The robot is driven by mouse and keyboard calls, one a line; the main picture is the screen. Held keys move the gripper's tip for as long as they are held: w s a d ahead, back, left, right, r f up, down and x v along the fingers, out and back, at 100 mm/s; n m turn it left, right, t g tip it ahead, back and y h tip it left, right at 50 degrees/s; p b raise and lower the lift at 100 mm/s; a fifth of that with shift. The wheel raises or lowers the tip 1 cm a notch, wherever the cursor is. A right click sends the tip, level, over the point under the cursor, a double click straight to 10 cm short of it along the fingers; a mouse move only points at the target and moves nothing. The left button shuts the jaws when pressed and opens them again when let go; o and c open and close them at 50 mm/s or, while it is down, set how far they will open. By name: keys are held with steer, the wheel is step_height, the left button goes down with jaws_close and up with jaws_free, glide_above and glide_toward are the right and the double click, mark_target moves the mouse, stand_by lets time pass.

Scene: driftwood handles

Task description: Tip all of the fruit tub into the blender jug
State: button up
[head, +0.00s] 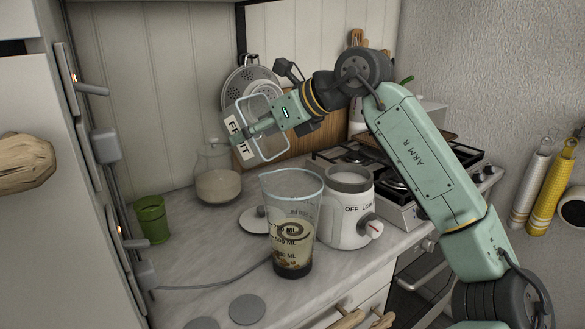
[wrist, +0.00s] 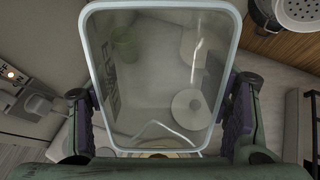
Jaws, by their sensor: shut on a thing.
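The clear fruit tub (head: 238,139), with a white FRUIT label, is held tilted in the air above and left of the blender jug. My gripper (head: 262,128) is shut on it. In the wrist view the tub (wrist: 160,60) sits between both fingers (wrist: 162,108); I see through its walls and make out no fruit inside. The blender jug (head: 291,205) is clear, marked in ML, and stands upright and open on the counter. Beige and brown matter shows in its lower part; its exact level is hard to tell behind the print.
The white blender base (head: 346,215) with a dial stands right behind the jug. A round lid (head: 254,221), a lidded glass jar (head: 217,180) and a green cup (head: 152,220) are to the left. Two grey discs (head: 246,310) lie at the front. The hob (head: 392,180) is right.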

steer(key=shift+w+a+r+h, duration=0.1)
steer(key=shift+a+h, duration=0.1)
steer(key=shift+h, duration=0.1)
steer(key=shift+w+a+f+g+h, duration=0.15)
steer(key=shift+f+g+h, duration=0.2)
steer(key=shift+g+h, duration=0.3)
steer(key=shift+w+a+r+g+h, duration=0.25)
steer(key=shift+a+g+h, duration=0.3)
steer(key=shift+h, duration=0.4)
steer(key=w+a+f+g+h, duration=0.3)
steer(key=f+h, duration=0.3)
steer(key=f, duration=0.2)
steer(key=shift+a+f+g, duration=0.3)
steer(key=shift+a+g, duration=0.1)
steer(key=shift+a, duration=0.5)
steer(key=shift+a, duration=0.1)
